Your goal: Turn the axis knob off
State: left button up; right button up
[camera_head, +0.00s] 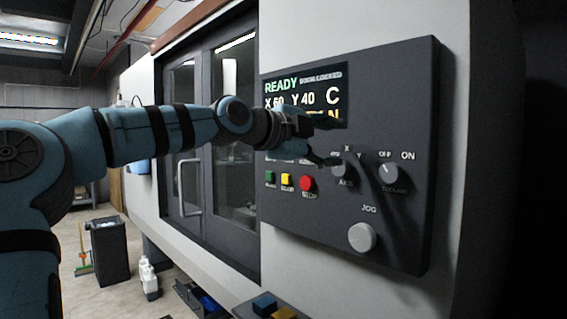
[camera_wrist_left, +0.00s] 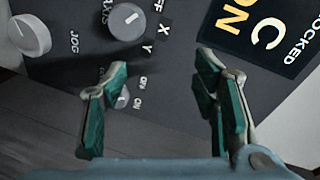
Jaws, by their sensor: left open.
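My left gripper (camera_head: 334,142) is open and empty in front of the panel, near the axis knob and over the screen's lower edge. In the wrist view its fingers (camera_wrist_left: 160,80) are apart, below the knob.
The coolant knob (camera_head: 388,173) is right of the axis knob, and the jog knob (camera_head: 362,237) is below. Green (camera_head: 270,177), yellow (camera_head: 286,179) and red (camera_head: 307,183) buttons sit to the left. The lit screen (camera_head: 300,98) is above.

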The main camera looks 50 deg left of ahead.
pick_arm(q)
jog(key=s+b, duration=0.7)
jog(key=s, duration=0.5)
jog(key=shift+s+d, duration=0.25)
jog(key=shift+d, duration=0.05)
dwell(0.4)
